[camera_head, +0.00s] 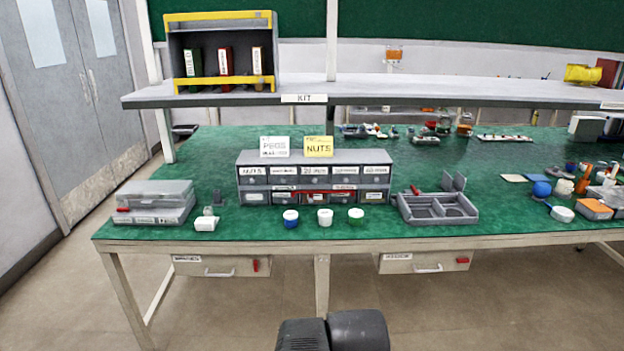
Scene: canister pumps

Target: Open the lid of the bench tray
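A grey lidded tray (154,202) sits at the left end of the green bench top, its flat lid (156,187) down, with a small red part at its left front. A grey open tray with compartments (437,209) lies right of the drawer unit; a small grey flap (454,182) stands up at its back. I cannot tell which of the two is the bench tray. My gripper (331,333) shows as dark grey parts at the bottom edge, in front of the bench and apart from both trays; its fingers cannot be made out.
A grey drawer unit (314,182) stands mid-bench, with small white, blue and green cups in front. A white piece (206,223) lies just right of the lidded tray. A shelf (370,91) overhangs the back. Loose parts crowd the right end. Floor before the bench is clear.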

